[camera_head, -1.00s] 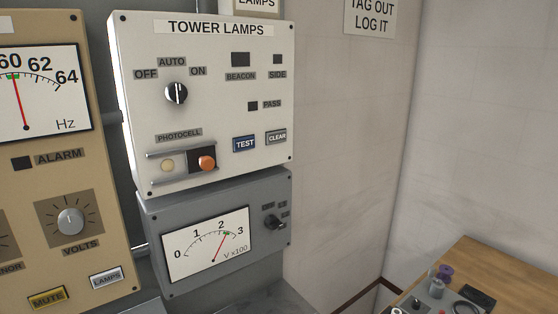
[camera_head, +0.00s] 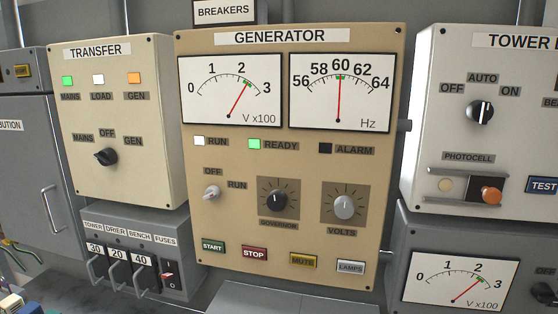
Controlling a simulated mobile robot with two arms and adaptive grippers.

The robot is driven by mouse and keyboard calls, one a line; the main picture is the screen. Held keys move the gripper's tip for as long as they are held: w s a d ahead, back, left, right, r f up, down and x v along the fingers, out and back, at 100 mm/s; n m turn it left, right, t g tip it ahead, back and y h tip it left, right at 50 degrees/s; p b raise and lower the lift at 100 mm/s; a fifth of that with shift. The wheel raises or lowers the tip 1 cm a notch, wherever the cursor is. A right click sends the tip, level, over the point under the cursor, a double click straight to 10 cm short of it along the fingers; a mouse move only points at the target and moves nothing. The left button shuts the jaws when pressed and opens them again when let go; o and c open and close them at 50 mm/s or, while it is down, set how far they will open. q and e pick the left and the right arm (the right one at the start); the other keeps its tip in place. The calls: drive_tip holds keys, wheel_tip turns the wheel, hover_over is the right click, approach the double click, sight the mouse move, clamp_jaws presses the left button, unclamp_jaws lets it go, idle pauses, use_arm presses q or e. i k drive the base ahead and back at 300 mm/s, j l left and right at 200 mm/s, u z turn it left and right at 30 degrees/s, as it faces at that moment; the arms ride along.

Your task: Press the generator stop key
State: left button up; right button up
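The generator panel (camera_head: 284,205) is a tan box in the middle of the head view. Its stop key (camera_head: 254,254) is a small red key labelled STOP in the bottom row, between the green START key (camera_head: 213,246) and the yellow MUTE key (camera_head: 303,261). A LAMPS key (camera_head: 351,267) is at the row's right end. The RUN lamp (camera_head: 199,141) is white, the READY lamp (camera_head: 254,144) is green and the ALARM lamp (camera_head: 325,148) is dark. The voltmeter (camera_head: 231,90) reads above 2, and the frequency meter (camera_head: 339,93) about 60 Hz. Neither gripper is in view.
The transfer panel (camera_head: 117,120) and a fuse box (camera_head: 185,257) with several switches are on the left. The tower lamps panel (camera_head: 490,140) is on the right, above a grey meter box (camera_head: 405,240). Nothing blocks the front of the generator panel.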

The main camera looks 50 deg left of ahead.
sight(251, 253)
drive_tip(key=u, duration=1.4)
